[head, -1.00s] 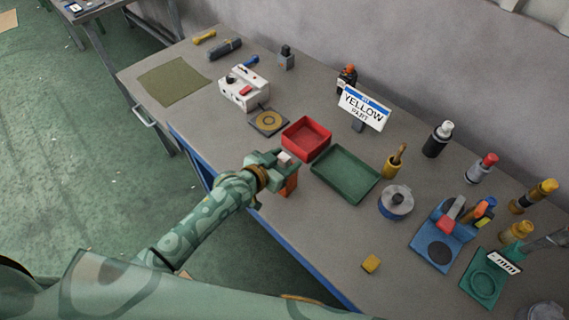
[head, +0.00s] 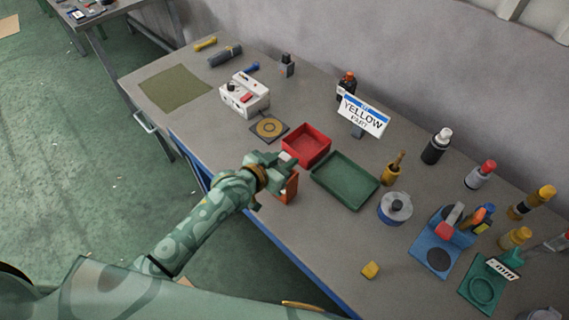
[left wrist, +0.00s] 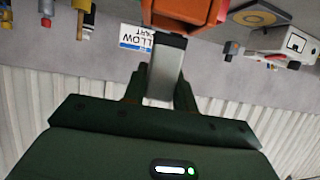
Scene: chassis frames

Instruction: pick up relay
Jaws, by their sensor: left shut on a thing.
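My left gripper (head: 283,164) is shut on a small pale grey block, the relay (left wrist: 164,75), near the front edge of the workbench. In the left wrist view the relay sits between both fingers (left wrist: 160,92), and its dark far end is close to an orange holder (left wrist: 187,14). I cannot tell there whether the two touch. In the head view the orange holder (head: 291,188) shows just below the gripper, partly hidden by it. My right gripper does not show.
A red tray (head: 323,153) and a green tray (head: 338,198) lie just beyond the gripper. A white device (head: 257,103), a "YELLOW PART" sign (head: 363,116) and a yellow block (head: 370,270) stand on the bench. Bottles and fixtures crowd its right side.

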